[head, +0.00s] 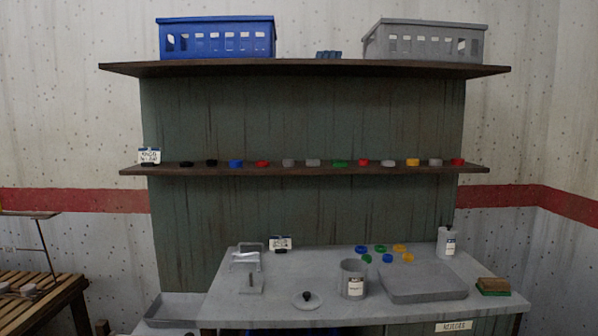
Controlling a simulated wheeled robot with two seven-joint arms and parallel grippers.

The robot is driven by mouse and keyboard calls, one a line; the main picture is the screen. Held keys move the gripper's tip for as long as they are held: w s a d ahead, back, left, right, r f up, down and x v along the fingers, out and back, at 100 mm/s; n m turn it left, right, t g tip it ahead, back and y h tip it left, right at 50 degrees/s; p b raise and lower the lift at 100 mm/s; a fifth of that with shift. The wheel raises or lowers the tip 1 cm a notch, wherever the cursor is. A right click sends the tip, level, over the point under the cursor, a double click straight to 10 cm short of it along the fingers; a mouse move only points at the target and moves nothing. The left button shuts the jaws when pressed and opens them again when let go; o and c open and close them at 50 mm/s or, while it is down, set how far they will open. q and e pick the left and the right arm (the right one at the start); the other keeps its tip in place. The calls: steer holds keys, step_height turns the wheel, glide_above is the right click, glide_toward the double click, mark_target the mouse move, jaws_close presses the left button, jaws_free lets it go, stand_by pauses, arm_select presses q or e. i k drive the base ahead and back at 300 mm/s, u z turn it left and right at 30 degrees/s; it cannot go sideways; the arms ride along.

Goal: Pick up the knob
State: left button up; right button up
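A small black knob-like piece (307,296) sits on a round grey disc at the front middle of the grey table (325,315). A row of small round caps or knobs in black, blue, red, grey, green and yellow stands along the middle shelf (300,170); one of them is a blue one (236,163). A small white sign (149,156) stands at that shelf's left end, its lettering too small to read surely. I cannot tell which piece is the task's knob. Neither of my grippers is in view.
On the table are a grey bracket (246,270), a labelled grey cup (353,279), a shallow grey tray (424,286), loose coloured rings (381,250), a white container (446,243) and a brown-green block (493,286). Blue (217,38) and grey (424,42) crates stand on the top shelf.

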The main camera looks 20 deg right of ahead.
mark_target(288, 163)
steer(key=u, duration=0.9)
steer(key=i, duration=1)
steer(key=z, duration=0.3)
